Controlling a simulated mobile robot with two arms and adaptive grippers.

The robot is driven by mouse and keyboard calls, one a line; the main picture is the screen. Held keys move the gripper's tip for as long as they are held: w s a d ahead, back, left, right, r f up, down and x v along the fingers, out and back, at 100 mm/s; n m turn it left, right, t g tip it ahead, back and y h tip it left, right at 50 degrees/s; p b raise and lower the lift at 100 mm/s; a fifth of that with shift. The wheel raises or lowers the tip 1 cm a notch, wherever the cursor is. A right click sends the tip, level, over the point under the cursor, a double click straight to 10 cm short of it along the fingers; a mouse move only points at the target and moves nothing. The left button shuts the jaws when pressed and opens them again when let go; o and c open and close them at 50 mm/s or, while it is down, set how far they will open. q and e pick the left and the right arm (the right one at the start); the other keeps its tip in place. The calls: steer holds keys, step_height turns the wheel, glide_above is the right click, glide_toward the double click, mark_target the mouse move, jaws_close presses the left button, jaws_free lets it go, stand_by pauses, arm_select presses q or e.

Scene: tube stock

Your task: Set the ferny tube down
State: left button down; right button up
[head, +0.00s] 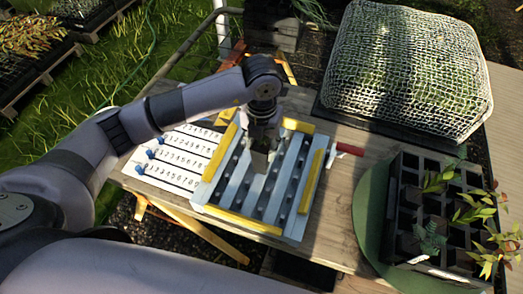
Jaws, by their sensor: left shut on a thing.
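My left gripper (262,151) points down over a pale blue-grey slotted board (298,228) with yellow strips on its edges. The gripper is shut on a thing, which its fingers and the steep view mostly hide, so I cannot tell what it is. A dark green, ferny plant (431,238) shows at the front left of the black celled tray (409,177) on the right, apart from the gripper. I cannot see whether a tube is under it. My right gripper is not in view.
The board lies on a wooden table, beside a white numbered panel (178,157) with blue knobs. A mesh-covered mound (408,70) stands at the back right. Leafy plants rise from the black tray, which stands on a green round mat (369,222). A red-handled tool (347,149) lies right of the board.

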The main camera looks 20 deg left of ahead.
arm_select(q)
step_height(320, 180, down, 4)
steer(key=shift+r+p, duration=0.25)
steer(key=shift+p, duration=0.05)
steer(key=shift+f, duration=0.15)
steer(key=shift+f, duration=0.1)
steer(key=shift+f+b, duration=0.15)
steer(key=shift+b, duration=0.15)
steer(key=c, duration=1)
jaws_free()
steer(key=shift+o, duration=0.2)
